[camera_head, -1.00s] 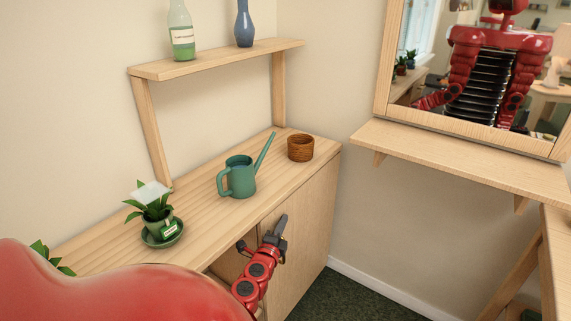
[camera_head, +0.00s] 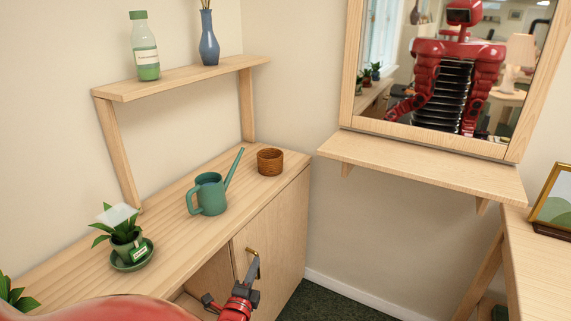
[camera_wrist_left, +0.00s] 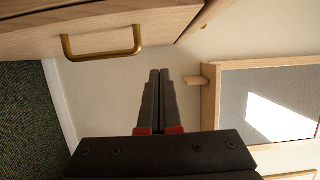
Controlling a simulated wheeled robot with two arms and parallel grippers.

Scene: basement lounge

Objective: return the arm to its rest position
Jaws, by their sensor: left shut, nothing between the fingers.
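My left gripper (camera_head: 254,264) is at the bottom middle of the head view, in front of the wooden cabinet (camera_head: 282,232). Its dark fingers point up, close below the brass handle in the picture. In the left wrist view the two fingers (camera_wrist_left: 160,78) lie together with nothing between them. The brass handle (camera_wrist_left: 103,55) is ahead of them and to the left, apart from them. Part of my red left arm (camera_head: 235,311) shows at the bottom edge. My right gripper is not in view.
On the cabinet top stand a potted plant (camera_head: 125,243), a teal watering can (camera_head: 210,196) and a brown pot (camera_head: 270,162). A shelf (camera_head: 180,78) holds a bottle (camera_head: 146,52) and a blue vase (camera_head: 208,45). A mirror ledge (camera_head: 425,165) and a side table (camera_head: 535,260) are at right.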

